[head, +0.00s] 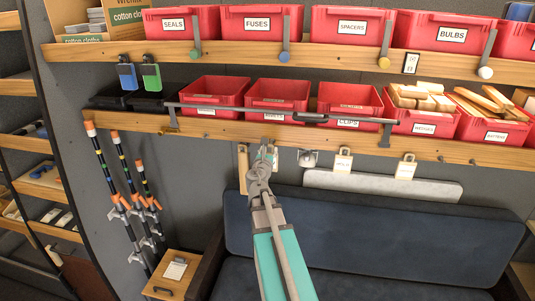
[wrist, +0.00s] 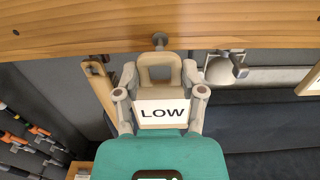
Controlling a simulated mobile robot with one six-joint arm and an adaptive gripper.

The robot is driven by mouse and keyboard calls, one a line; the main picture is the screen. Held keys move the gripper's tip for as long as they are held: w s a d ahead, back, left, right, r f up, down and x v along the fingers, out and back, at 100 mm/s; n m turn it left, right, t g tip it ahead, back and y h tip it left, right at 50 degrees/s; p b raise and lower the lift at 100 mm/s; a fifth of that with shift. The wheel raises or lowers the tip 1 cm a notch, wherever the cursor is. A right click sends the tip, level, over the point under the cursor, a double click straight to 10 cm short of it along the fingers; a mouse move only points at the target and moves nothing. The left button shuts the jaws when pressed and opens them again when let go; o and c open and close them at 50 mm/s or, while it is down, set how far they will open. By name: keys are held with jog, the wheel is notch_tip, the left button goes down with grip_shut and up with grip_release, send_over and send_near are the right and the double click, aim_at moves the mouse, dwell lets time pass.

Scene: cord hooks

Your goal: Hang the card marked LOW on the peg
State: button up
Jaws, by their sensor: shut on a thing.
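The card marked LOW (wrist: 161,112) is a white label on a tan tag with a large opening at its top. It is upright between the two fingers of my gripper (wrist: 160,98), which is shut on it. A grey peg (wrist: 160,40) sticks out of the wooden shelf edge directly above the tag's top bar. The tag's opening looks below the peg head, not around it. In the head view my gripper (head: 266,153) is just under the lower shelf edge and hides most of the card and the peg.
A wooden piece (wrist: 100,85) hangs left of the card and a grey clip-like thing (wrist: 226,68) hangs close on its right. Further right, tan tags (head: 343,160) hang from the shelf edge (head: 230,130). Red bins stand above; a dark blue seat (head: 370,230) is below.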

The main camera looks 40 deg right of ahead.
aim_at(271, 143)
jog(key=shift+f+x, duration=0.15)
jog(key=shift+x, duration=1.1)
jog(key=shift+f+x, duration=0.1)
jog(key=shift+x, duration=1.15)
jog(key=shift+w+d+f+b, duration=0.3)
jog(key=shift+d+b, duration=0.05)
jog(key=shift+b, duration=0.15)
jog(key=shift+d, duration=0.1)
jog(key=o, duration=1.2)
jog(key=shift+v, duration=3.75)
